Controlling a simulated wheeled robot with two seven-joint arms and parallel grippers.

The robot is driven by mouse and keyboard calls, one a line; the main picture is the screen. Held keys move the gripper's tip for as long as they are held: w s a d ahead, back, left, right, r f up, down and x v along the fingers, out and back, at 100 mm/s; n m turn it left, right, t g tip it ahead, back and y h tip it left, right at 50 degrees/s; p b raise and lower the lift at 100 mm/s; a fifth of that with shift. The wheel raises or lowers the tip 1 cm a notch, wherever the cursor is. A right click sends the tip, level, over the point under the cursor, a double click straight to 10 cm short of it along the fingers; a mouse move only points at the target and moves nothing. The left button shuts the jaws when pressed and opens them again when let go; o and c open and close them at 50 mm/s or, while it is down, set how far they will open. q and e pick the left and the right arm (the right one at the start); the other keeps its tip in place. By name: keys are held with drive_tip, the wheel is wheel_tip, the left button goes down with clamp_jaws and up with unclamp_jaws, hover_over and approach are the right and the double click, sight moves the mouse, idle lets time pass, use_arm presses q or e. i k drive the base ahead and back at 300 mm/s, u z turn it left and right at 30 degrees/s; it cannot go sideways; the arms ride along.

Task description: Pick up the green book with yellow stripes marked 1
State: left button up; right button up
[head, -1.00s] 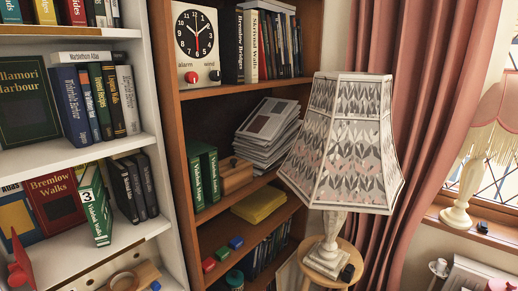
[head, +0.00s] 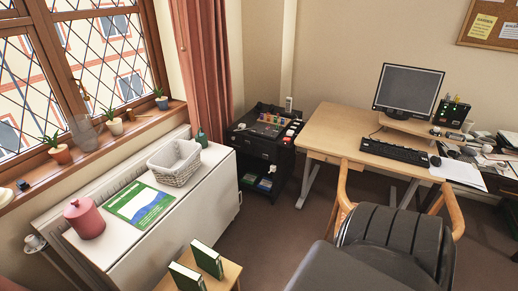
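Two green books with pale page edges stand on a small wooden stool at the bottom of the head view: a rear green book (head: 207,258) and a front green book (head: 186,277). I cannot make out yellow stripes or a number 1 on either. A flat green, white and blue booklet (head: 139,204) lies on the white table; no number is readable on it. Neither of my grippers is in view.
The white table (head: 190,199) under the window also holds a pink lidded pot (head: 85,218) and a white basket (head: 175,162). A black cabinet (head: 262,150), a wooden desk (head: 335,127) and a dark chair (head: 385,250) stand beyond. Brown floor (head: 262,235) is open between the table and chair.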

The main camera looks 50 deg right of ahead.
sight(208, 260)
drive_tip(key=u, duration=1.75)
drive_tip(key=i, duration=1.25)
drive_tip(key=z, duration=3.15)
